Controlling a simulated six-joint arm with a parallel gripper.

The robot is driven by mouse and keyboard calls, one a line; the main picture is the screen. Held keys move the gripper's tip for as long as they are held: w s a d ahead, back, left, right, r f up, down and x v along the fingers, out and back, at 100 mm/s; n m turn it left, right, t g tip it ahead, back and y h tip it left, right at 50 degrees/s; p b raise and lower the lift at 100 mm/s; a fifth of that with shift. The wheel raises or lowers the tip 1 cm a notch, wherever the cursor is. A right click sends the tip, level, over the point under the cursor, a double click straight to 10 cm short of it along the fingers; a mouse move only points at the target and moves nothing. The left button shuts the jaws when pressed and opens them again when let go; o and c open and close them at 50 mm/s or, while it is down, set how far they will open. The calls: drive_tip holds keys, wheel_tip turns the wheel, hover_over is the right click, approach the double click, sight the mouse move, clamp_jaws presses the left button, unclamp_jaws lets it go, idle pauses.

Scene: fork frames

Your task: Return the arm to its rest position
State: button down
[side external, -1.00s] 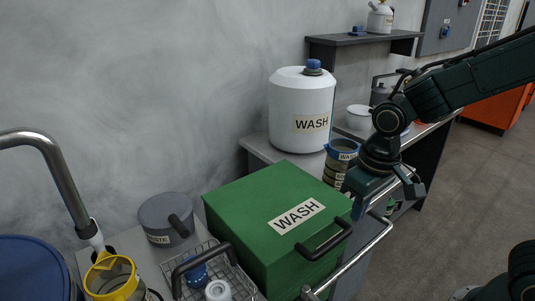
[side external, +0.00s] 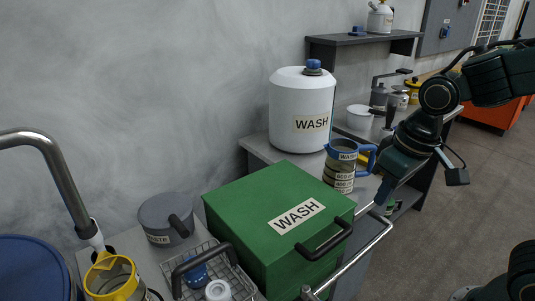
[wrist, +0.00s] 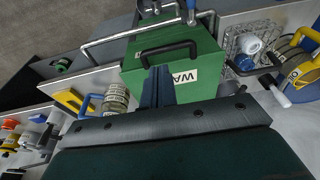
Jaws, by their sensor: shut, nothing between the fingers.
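My gripper (side external: 381,200) is at the right in the side view, pointing down past the right end of the green WASH box (side external: 270,215). Its blue fingers are shut with nothing between them; they also show in the wrist view (wrist: 157,86), in front of the green box (wrist: 190,68). In the side view the gripper looks apart from the box and its black handle. The wrist and forearm reach in from the upper right.
A blue-handled WASH jug (side external: 340,168) stands left of my gripper on the counter. A metal rail (side external: 355,255) runs along the front edge. A white WASH container (side external: 301,112) stands behind the box. A wire basket (side external: 240,283) sits left. Open floor lies right.

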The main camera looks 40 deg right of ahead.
drive_tip(key=s+d+r+t, duration=0.3)
drive_tip(key=s+r, duration=0.2)
drive_tip(key=s, duration=0.3)
drive_tip(key=shift+d+r, duration=0.35)
idle(0.9)
